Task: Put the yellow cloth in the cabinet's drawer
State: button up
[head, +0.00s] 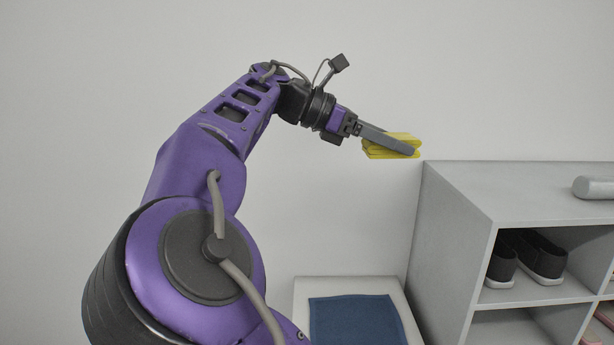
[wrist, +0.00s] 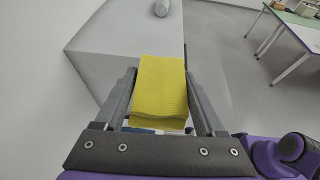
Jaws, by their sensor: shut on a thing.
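The yellow cloth (head: 404,138) is a folded, layered pad held in the air by my gripper (head: 400,143), left of the cabinet and a little above its top. In the wrist view the cloth (wrist: 160,88) sits between the two fingers of my gripper (wrist: 160,100), which are shut on it. The grey cabinet (head: 468,178) stands at the right in the head view, with open compartments at its front. Its pale top (wrist: 120,35) shows beyond the cloth in the wrist view. No drawer can be made out in either view.
A grey cylinder (head: 594,188) lies on the cabinet top. Dark shoes (head: 540,257) stand in an upper compartment. A white seat or box with a blue pad (head: 357,321) is left of the cabinet. In the wrist view, tables (wrist: 296,35) stand far off at the right.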

jog(key=shift+a, duration=0.15)
jog(key=shift+w+f, duration=0.1)
jog(key=shift+w, duration=0.1)
jog(key=w+d+f+n+t+y, duration=0.4)
jog(key=w+d+f+n+t, duration=0.2)
jog(key=w+f+n+t, duration=0.45)
jog(key=a+f+n+t+y, duration=0.1)
jog(key=a+f+n+y, duration=0.2)
jog(key=f, duration=0.5)
jog(key=s+a+f+n+t+y, duration=0.1)
jog(key=a+f+n+y, duration=0.2)
jog(key=f+y, duration=0.3)
notch_tip(320, 180, down, 3)
jog(key=shift+s+a+r+n+p, duration=0.2)
jog(key=shift+s+a+n+p, duration=0.15)
jog(key=shift+n+p, duration=0.1)
jog(key=shift+w+r, duration=0.1)
